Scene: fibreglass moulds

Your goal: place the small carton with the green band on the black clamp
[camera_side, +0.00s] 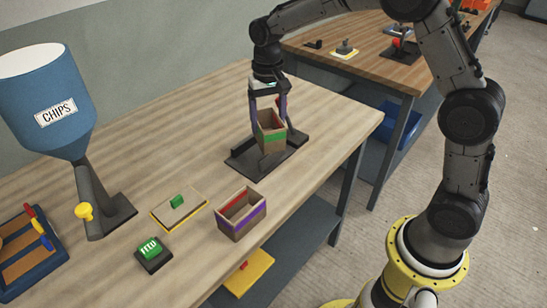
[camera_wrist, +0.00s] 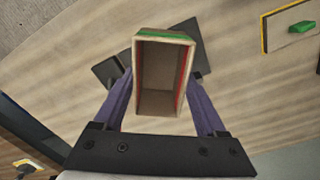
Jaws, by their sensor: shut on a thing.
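The small carton with the green band (camera_side: 271,134) is an open-topped brown box, empty inside. My gripper (camera_side: 268,112) is shut on it, with a purple finger on each side. In the wrist view the carton (camera_wrist: 163,80) sits between the fingers (camera_wrist: 163,108), its open top facing the camera. The black clamp (camera_side: 252,160) lies flat on the table directly below and around the carton in the side view. It also shows partly behind the carton in the wrist view (camera_wrist: 108,70). I cannot tell whether the carton's bottom touches the clamp.
A carton with a purple band (camera_side: 241,217) stands nearer the front edge. A yellow-edged plate with a green knob (camera_side: 178,203), a green button block (camera_side: 151,250), a blue CHIPS hopper (camera_side: 45,100) and a blue tray (camera_side: 28,262) stand to the left. Bare table surrounds the clamp.

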